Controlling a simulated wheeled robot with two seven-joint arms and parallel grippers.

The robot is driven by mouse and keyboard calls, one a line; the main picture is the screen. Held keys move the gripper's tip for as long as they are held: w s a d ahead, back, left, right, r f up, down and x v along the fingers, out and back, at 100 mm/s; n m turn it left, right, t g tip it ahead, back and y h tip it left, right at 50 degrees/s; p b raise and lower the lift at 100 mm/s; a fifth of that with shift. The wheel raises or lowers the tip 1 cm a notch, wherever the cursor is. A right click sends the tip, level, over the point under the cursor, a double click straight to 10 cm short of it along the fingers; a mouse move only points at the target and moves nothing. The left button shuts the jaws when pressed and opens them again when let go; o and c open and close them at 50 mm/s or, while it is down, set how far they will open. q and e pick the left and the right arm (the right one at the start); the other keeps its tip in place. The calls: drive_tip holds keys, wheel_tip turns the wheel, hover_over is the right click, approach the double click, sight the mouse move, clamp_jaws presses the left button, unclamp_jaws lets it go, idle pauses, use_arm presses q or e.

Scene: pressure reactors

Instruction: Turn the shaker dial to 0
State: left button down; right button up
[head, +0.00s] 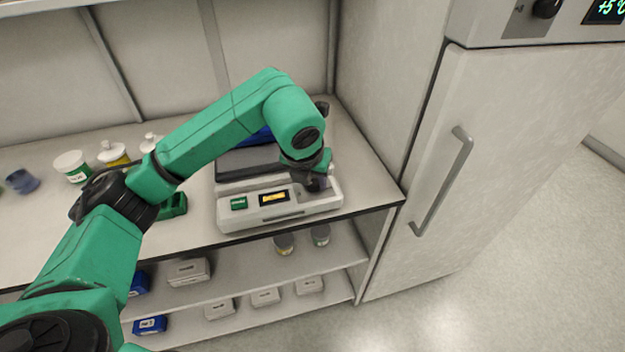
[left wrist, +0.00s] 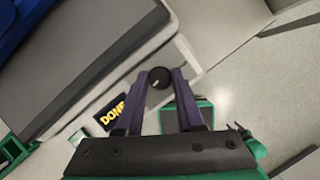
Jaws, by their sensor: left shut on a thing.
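The shaker (head: 232,217) is a pale box with a dark platform on top, standing near the front edge of the bench. Its front has a green label and a small yellow-lit display (head: 272,198). In the left wrist view the display (left wrist: 112,108) reads "DONE". The black round dial (left wrist: 159,77) with a small light mark sits between the dark fingertips of my left gripper (left wrist: 160,80), which is shut on it. In the head view my left gripper (head: 316,184) reaches down to the right end of the shaker front and hides the dial. My right gripper is not in view.
A white tub (head: 72,166), bottles and a blue cup (head: 21,181) stand on the bench at left. Shelves below hold boxes and jars. A large fridge (head: 480,150) with a long handle stands to the right. Open floor lies in front of it.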

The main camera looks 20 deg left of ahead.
use_arm(q)
drive_tip(key=shift+w+r, duration=0.1)
drive_tip(key=shift+r, duration=0.05)
drive_tip(key=c, duration=0.8)
unclamp_jaws()
drive_tip(key=shift+s+r, duration=0.25)
drive_tip(key=shift+r, duration=0.15)
drive_tip(key=v, duration=1.3)
drive_tip(key=shift+s+r, duration=0.2)
